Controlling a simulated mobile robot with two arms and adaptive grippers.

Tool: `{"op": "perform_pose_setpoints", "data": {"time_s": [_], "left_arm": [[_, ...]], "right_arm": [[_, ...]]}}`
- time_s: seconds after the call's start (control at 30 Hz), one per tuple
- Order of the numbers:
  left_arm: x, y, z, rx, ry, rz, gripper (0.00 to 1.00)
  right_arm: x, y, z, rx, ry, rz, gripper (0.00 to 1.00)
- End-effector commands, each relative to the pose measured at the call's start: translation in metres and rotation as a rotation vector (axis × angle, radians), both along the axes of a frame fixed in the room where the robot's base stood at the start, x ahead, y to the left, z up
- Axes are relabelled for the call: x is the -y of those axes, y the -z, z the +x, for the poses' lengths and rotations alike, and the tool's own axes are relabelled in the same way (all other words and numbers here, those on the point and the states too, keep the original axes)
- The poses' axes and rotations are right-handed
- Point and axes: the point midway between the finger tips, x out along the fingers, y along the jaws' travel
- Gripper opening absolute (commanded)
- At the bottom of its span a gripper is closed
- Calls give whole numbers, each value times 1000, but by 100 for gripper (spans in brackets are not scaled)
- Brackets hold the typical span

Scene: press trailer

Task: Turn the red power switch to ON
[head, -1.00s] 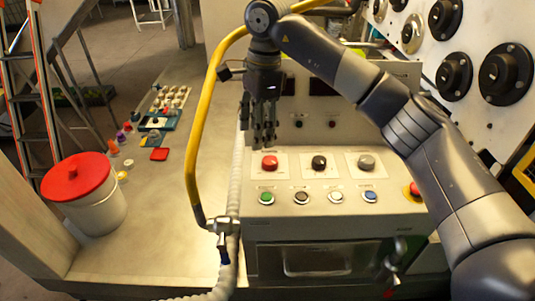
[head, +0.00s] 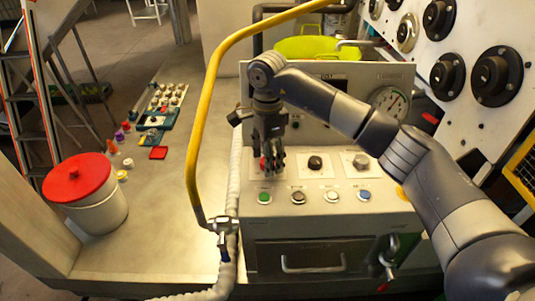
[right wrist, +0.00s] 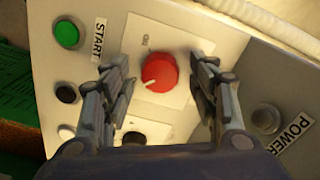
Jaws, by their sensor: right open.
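The red power switch (right wrist: 160,72) is a round red knob on a white plate; its pale pointer mark points to the lower left of the right wrist view. In the head view the red switch (head: 263,163) is partly hidden behind my gripper's fingers. My right gripper (head: 270,160) points down at it. In the right wrist view my right gripper (right wrist: 162,76) is open, with one finger on each side of the knob and gaps visible. Small lettering beside the knob is too blurred to read. My left gripper is not in view.
Beside the red switch are a black knob (head: 315,163) and a grey knob (head: 361,161). A row of push buttons, including a green one (head: 264,198), lies in front. A yellow curved pipe (head: 193,150) rises left of the panel. A white bucket with red lid (head: 85,190) stands left.

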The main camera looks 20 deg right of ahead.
Motion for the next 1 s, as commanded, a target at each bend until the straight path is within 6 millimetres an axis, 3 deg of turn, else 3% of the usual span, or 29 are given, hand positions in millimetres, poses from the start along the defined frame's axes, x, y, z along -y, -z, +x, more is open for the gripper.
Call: {"op": "perform_pose_setpoints", "data": {"time_s": [0.2,0.4,0.77,1.0], "left_arm": [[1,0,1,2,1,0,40],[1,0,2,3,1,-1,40],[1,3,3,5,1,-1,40],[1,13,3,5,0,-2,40]], "right_arm": [[0,1,0,0,0,0,54],[0,1,0,0,0,1,9],[0,1,0,1,27,1,9],[0,2,0,1,147,1,9]]}}
